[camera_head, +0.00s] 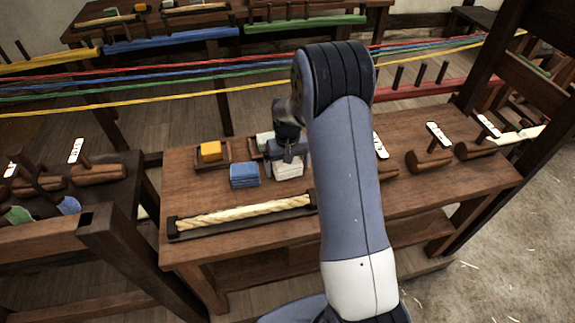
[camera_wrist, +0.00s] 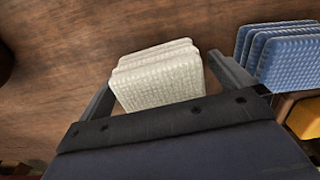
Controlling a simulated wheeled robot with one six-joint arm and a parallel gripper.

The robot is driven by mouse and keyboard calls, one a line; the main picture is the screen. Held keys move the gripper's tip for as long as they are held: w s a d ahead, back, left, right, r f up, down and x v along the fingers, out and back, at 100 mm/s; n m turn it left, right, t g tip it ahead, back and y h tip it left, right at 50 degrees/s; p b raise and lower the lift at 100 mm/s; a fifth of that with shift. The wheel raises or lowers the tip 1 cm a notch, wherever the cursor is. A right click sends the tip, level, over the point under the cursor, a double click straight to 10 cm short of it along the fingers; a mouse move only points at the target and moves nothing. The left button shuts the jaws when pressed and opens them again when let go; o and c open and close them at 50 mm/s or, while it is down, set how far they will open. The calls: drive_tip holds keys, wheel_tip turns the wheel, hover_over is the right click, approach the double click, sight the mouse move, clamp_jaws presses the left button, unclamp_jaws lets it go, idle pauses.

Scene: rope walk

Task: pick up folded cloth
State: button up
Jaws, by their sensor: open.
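A white folded cloth (camera_head: 289,171) lies in a stack of folds on the wooden bench, just under my gripper (camera_head: 286,158). In the wrist view the white cloth (camera_wrist: 160,78) shows between the two fingers of my open gripper (camera_wrist: 162,70). One finger is on each side of it, and the jaws are not closed on it. A blue folded cloth (camera_head: 244,175) lies to the left of the white one in the head view. The blue cloth (camera_wrist: 280,55) is at the right in the wrist view, outside the fingers. My arm hides part of the bench.
A small tray with a yellow block (camera_head: 211,151) stands behind the blue cloth; another tray (camera_head: 257,146) is beside it. A thick rope in a dark holder (camera_head: 243,214) lies in front. Wooden tools (camera_head: 428,160) with tags lie to the right. Coloured ropes stretch behind the bench.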

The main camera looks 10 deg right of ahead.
drive_tip(key=shift+f, duration=0.15)
drive_tip(key=c, duration=1)
drive_tip(key=shift+c, duration=0.2)
wheel_tip(320, 180, up, 10)
drive_tip(key=shift+r+b, duration=0.1)
drive_tip(key=shift+b, duration=0.3)
